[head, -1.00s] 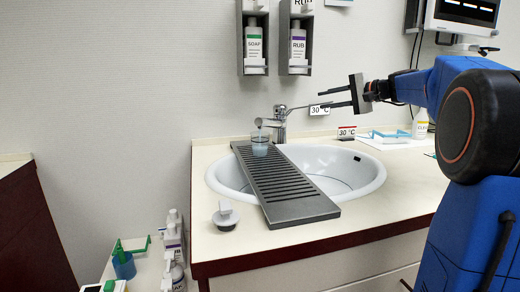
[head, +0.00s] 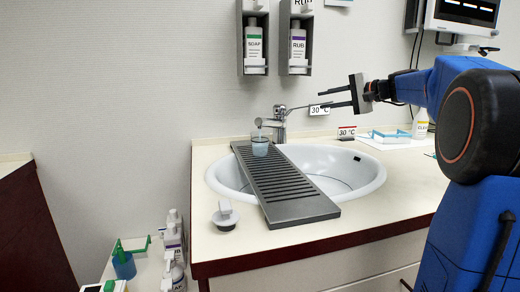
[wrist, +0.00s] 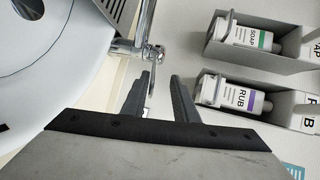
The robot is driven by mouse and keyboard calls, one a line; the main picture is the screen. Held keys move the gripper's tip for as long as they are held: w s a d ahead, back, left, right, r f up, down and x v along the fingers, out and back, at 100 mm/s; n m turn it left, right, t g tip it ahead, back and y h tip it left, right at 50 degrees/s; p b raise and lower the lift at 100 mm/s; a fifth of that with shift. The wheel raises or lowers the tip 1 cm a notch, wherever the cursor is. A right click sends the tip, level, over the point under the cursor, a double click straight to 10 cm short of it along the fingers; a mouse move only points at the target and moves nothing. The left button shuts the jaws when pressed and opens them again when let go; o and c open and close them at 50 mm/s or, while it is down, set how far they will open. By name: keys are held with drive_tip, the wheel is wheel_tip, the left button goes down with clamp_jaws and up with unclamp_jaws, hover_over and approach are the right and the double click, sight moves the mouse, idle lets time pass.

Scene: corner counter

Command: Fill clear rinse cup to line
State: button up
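The clear rinse cup (head: 260,147) stands upright on the slatted grey rack across the sink, directly under the tap's spout. Bluish water shows in it; the fill line is too small to make out. The tap (head: 279,124) has a long thin lever pointing right towards my gripper. My gripper (head: 321,99) is to the right of the tap and above the sink, its two fingers apart. In the wrist view, my gripper (wrist: 160,80) has the lever's end (wrist: 153,72) near or between the open fingertips; contact cannot be told. The cup is not in the wrist view.
The grey rack (head: 284,190) bridges the white sink basin (head: 355,178). Soap (head: 254,48) and rub (head: 298,48) dispensers hang on the wall above. A grey-white stopper-like object (head: 225,215) sits at the front left.

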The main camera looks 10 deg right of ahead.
drive_tip(key=shift+f, duration=0.15)
drive_tip(key=shift+s+d+f, duration=0.1)
drive_tip(key=shift+s+f, duration=0.1)
drive_tip(key=shift+f, duration=0.55)
drive_tip(key=shift+s+d+f, duration=0.1)
drive_tip(key=shift+s+f, duration=0.05)
drive_tip(key=shift+f, duration=0.55)
idle(2.1)
drive_tip(key=shift+s+f, duration=0.1)
drive_tip(key=shift+f, duration=0.3)
drive_tip(key=shift+r, duration=0.35)
drive_tip(key=shift+d, duration=0.1)
drive_tip(key=v, duration=0.7)
drive_tip(key=shift+s+d, duration=0.2)
drive_tip(key=shift+s, duration=0.1)
drive_tip(key=shift+r, duration=0.1)
